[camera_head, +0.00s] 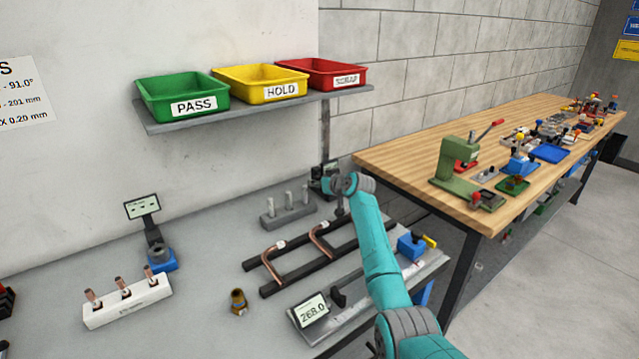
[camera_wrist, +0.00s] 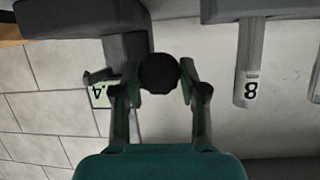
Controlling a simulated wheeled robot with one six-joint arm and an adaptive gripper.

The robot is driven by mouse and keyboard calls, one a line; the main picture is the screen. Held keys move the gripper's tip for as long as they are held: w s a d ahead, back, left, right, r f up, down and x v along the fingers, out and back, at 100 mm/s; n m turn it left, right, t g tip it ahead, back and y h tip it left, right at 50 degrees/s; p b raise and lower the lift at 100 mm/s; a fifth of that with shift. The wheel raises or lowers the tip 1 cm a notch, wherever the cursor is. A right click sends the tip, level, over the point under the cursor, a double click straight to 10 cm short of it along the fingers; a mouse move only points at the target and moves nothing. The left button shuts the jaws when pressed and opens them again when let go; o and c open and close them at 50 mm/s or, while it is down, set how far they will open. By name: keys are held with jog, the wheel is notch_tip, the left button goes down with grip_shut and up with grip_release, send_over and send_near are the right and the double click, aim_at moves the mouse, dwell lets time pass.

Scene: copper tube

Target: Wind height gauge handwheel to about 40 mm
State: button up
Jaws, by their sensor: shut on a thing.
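The height gauge (camera_head: 318,186) stands at the back of the grey bench in the head view, partly hidden by my arm. In the wrist view its dark round handwheel (camera_wrist: 158,68) sits between my two fingertips. My gripper (camera_wrist: 159,84) is shut on the handwheel, one finger on each side. The gauge's pale readout (camera_wrist: 101,96) is at the left, partly covered by my left finger. A digit like 4 with a dot shows; the rest of the reading is hidden. In the head view the gripper's fingers are too small to make out.
A grey block with upright pins (camera_head: 289,210) and a black rack with bent copper tubes (camera_head: 313,255) are close to my arm. A readout marked 268.0 (camera_head: 310,310) is in front. A shelf with green, yellow and red bins (camera_head: 262,90) hangs above.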

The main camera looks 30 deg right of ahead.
jog(key=shift+d+m+y, duration=0.1)
jog(key=shift+m+y, duration=0.8)
jog(key=shift+m, duration=0.2)
jog(key=o, duration=1.1)
jog(key=shift+s, duration=0.15)
jog(key=shift+v, duration=5.9)
